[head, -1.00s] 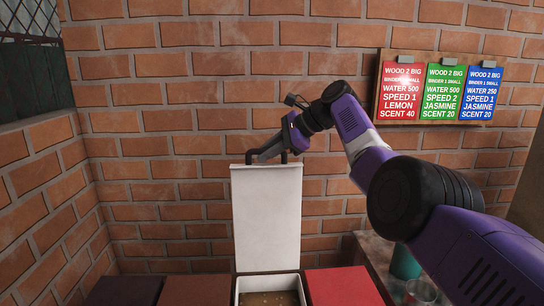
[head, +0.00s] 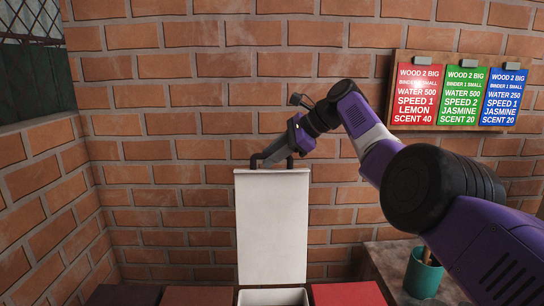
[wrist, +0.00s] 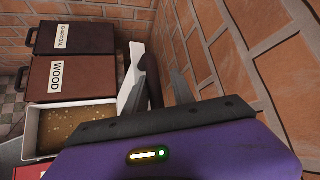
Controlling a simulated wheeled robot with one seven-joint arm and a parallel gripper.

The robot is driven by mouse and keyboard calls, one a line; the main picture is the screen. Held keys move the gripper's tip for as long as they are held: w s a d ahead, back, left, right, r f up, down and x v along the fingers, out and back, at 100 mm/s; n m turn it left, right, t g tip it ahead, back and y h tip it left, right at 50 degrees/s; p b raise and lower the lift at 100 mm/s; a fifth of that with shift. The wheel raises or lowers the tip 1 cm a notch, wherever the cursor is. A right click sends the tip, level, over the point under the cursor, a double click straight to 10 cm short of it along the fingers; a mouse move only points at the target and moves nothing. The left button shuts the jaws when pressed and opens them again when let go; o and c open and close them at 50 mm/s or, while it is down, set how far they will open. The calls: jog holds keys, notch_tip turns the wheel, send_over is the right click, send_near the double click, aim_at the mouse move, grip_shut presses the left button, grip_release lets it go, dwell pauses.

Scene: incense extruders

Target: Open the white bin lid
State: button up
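The white bin lid (head: 272,227) stands upright, swung up behind its bin, with a black handle (head: 290,163) at its top edge. In the wrist view the lid (wrist: 130,75) shows edge-on. The white bin (head: 272,297) is open below it; the wrist view shows speckled brown material inside the white bin (wrist: 38,128). My gripper (head: 268,158) is at the handle on the lid's top edge. In the wrist view its grey fingers (wrist: 160,95) are spread apart, with the dark handle between them. Contact with the handle is unclear.
Closed dark charcoal (wrist: 72,38) and brown wood (wrist: 65,78) bins stand beside the white one. A red lid (head: 347,294) is on its right. A brick wall (head: 200,120) rises close behind. A green cup (head: 422,275) stands on the counter at right.

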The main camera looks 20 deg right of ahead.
jog(key=shift+s+f, duration=0.1)
jog(key=shift+f, duration=0.3)
jog(key=shift+s+d+r+b, duration=0.25)
jog(key=shift+d+b, duration=0.1)
jog(key=shift+b, duration=0.25)
jog(key=v, duration=0.3)
jog(key=b+v, duration=0.1)
jog(key=v, duration=0.3)
jog(key=shift+w+a+r, duration=0.1)
jog(key=shift+a+r, duration=0.05)
jog(key=shift+r, duration=0.25)
